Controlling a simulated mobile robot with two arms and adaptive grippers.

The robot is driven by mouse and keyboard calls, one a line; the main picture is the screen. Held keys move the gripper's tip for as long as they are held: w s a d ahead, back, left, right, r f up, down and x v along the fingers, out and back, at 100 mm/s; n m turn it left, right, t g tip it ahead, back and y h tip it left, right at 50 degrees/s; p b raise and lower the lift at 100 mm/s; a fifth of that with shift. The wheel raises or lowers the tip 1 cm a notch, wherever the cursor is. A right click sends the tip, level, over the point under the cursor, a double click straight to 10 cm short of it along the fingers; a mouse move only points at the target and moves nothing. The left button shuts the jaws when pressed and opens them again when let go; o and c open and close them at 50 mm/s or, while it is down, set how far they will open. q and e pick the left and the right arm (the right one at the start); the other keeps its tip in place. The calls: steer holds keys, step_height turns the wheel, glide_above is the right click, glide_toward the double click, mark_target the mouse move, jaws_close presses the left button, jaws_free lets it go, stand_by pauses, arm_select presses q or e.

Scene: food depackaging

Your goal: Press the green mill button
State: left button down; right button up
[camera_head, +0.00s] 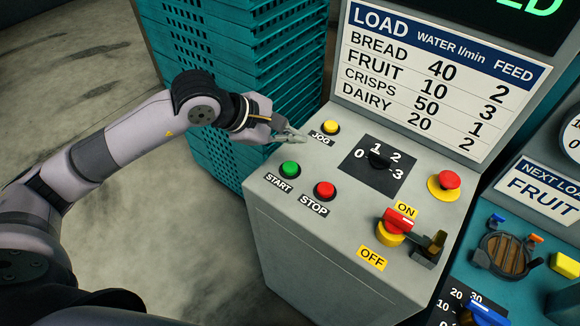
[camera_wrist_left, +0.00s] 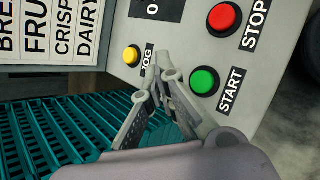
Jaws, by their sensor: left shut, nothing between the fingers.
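The green START button (camera_head: 289,169) sits on the left side of the grey control panel (camera_head: 330,225), in a black collar above its START label. My left gripper (camera_head: 301,137) is shut and empty, over the panel between the yellow JOG button (camera_head: 331,127) and the green button. In the left wrist view the green button (camera_wrist_left: 204,81) shows to the right of the shut fingertips (camera_wrist_left: 160,76). From these views I cannot tell the exact gap to the panel. The green button is not covered. My right gripper is not in view.
The red STOP button (camera_head: 325,190) is right of the green one. A rotary selector (camera_head: 379,158), a red emergency button (camera_head: 449,181) and a red ON/OFF switch (camera_head: 397,222) stand further right. Stacked teal crates (camera_head: 240,60) stand behind my left arm.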

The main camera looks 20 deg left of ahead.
arm_select(q)
steer(key=b, duration=0.3)
glide_above(291, 169)
step_height(291, 169, down, 6)
steer(key=shift+r, duration=0.15)
steer(key=shift+f+b, duration=0.55)
steer(key=shift+b, duration=0.25)
stand_by(0.4)
steer(key=shift+f+b, duration=0.4)
steer(key=shift+b, duration=0.35)
steer(key=shift+f+b, duration=0.55)
steer(key=shift+b, duration=0.2)
stand_by(0.5)
stand_by(0.3)
steer(key=shift+r+p, duration=0.35)
steer(key=shift+r, duration=0.6)
steer(key=shift+r, duration=0.1)
